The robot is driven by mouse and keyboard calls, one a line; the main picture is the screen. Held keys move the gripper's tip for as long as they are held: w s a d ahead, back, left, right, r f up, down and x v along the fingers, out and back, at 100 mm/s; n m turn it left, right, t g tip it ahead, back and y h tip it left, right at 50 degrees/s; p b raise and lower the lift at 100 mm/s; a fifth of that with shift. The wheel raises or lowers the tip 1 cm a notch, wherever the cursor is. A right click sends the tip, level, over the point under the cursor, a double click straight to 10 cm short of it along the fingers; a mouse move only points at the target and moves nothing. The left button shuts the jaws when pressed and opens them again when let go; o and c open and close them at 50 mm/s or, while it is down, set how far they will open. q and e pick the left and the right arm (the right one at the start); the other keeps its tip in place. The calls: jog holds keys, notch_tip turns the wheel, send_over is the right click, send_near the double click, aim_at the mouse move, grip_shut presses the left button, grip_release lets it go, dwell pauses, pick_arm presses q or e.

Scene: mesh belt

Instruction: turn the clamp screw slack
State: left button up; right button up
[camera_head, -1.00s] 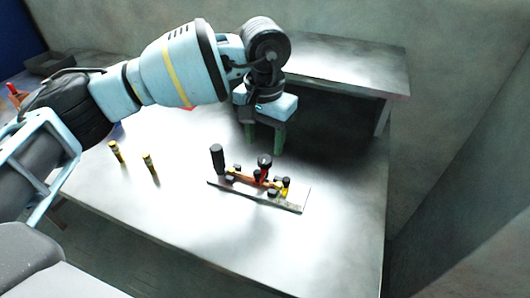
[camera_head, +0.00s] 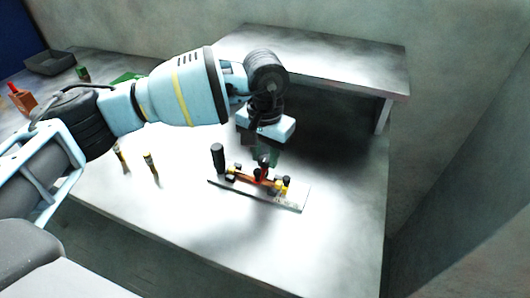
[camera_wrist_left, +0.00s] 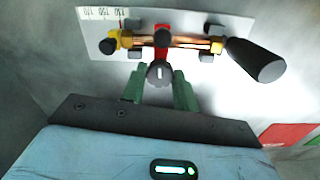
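The clamp fixture is a pale plate (camera_head: 290,204) on the table, bearing a copper-coloured rod with yellow fittings, a red clamp and a black handle (camera_head: 217,156). The handle also shows at the right in the left wrist view (camera_wrist_left: 258,60). The clamp screw is a dark round knob with a white mark (camera_wrist_left: 159,73) beside the red clamp (camera_wrist_left: 162,40). My left gripper (camera_head: 265,156) is over the fixture, pointing down. In the left wrist view its green fingers (camera_wrist_left: 159,88) stand apart on either side of the knob; firm contact cannot be told. My right gripper is out of view.
Two yellow-and-black posts (camera_head: 150,168) stand left of the fixture. A raised grey shelf (camera_head: 340,65) is behind it. A grey tray (camera_head: 50,63), an orange-red box (camera_head: 22,100) and a green item (camera_head: 127,78) lie at the back left. The table front is clear.

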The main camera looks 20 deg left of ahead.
pick_arm(q)
jog(key=shift+c, duration=0.8)
